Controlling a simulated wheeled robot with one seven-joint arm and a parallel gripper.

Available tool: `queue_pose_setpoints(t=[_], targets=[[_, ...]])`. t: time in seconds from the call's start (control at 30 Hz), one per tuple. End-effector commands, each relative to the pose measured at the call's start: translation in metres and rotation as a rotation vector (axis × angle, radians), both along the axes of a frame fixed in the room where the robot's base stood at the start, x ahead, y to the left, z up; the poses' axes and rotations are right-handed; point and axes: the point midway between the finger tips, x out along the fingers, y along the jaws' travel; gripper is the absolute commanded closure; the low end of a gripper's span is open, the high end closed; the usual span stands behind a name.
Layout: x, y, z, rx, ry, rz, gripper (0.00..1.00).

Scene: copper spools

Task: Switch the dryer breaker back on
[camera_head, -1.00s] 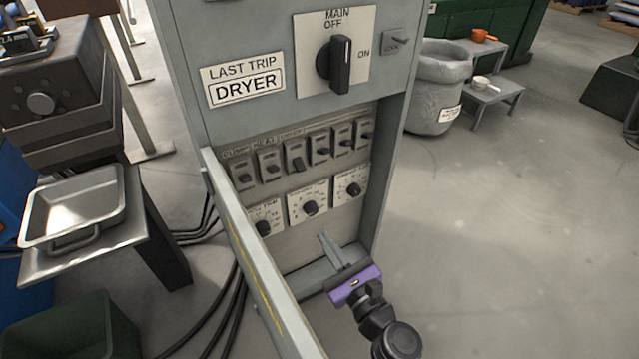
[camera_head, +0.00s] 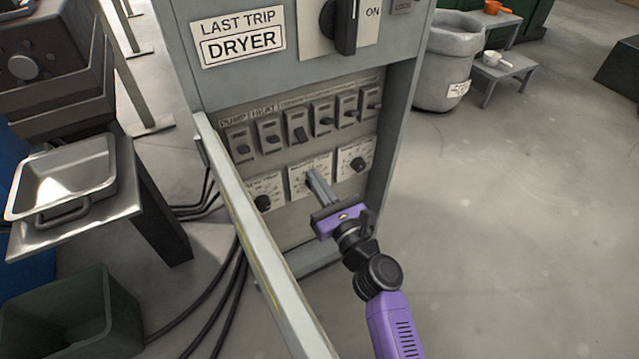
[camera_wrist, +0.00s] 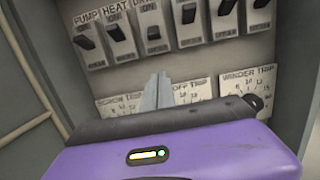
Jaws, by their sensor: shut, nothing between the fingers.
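The open cabinet holds a row of small toggle breakers, the first two labelled PUMP and HEAT. The third, the dryer breaker (camera_head: 297,127), is under a partly readable label; it also shows in the wrist view (camera_wrist: 152,30). Its lever appears to sit lower than its neighbours'. The sign (camera_head: 240,38) above reads LAST TRIP DRYER. My gripper (camera_head: 316,180) is shut and empty, its fingertips in front of the middle dial (camera_head: 299,180), below the breaker row. In the wrist view its fingers (camera_wrist: 157,88) point up toward the third breaker; I see no contact.
The cabinet's open door (camera_head: 262,245) stands left of my gripper. Trip dials (camera_head: 353,161) sit under the breakers. The main switch (camera_head: 343,24) is above. A metal tray (camera_head: 62,178) on a stand and a green bin (camera_head: 75,320) are left.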

Motion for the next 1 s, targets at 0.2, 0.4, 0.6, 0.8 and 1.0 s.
queue_pose_setpoints(t=[0.2,0.4,0.6,0.8,1.0], targets=[[0.034,0.023,0.005,0.0,-0.002,0.0,1.0],[0.052,0.034,0.019,-0.002,-0.002,0.0,1.0],[0.042,0.027,0.039,-0.002,-0.001,-0.001,1.0],[0.038,0.025,0.045,-0.002,0.0,-0.001,1.0],[0.037,0.025,0.045,-0.002,-0.001,0.0,1.0]])
